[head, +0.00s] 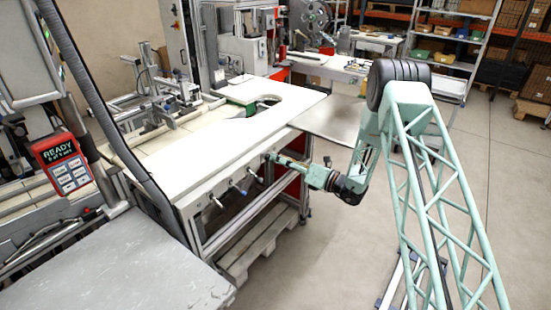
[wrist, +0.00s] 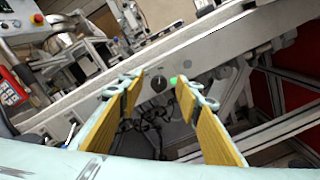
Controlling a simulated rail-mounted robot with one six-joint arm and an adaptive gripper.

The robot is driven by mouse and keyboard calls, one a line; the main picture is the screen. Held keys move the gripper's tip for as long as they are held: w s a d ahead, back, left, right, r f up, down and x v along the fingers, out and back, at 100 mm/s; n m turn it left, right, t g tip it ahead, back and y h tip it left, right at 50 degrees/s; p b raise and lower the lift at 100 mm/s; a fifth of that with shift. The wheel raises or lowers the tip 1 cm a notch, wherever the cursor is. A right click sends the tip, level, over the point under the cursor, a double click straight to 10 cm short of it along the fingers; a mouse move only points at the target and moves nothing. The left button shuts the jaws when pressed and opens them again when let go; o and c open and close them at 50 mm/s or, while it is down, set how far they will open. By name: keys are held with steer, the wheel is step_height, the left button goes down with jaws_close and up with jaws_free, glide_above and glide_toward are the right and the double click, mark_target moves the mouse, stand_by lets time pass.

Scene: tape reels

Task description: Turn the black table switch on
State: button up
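The black switch (wrist: 158,84) is a round dark knob on the light front panel of the white table (head: 225,150). A green light (wrist: 173,79) glows just right of it in the wrist view. My gripper (wrist: 159,86) is open, with a yellow-padded finger on either side of the knob in that view. I cannot tell whether either finger touches it. In the head view my gripper (head: 270,156) reaches from the right to the table's front panel. The switch cannot be made out there.
A red pendant reading READY (head: 62,163) hangs at left. A grey metal table (head: 120,270) is at front left. A wooden pallet (head: 262,248) lies under the white table. The floor at right is mostly clear.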

steer(key=v, duration=0.8)
steer(key=shift+d, duration=0.2)
steer(key=shift+s, duration=0.1)
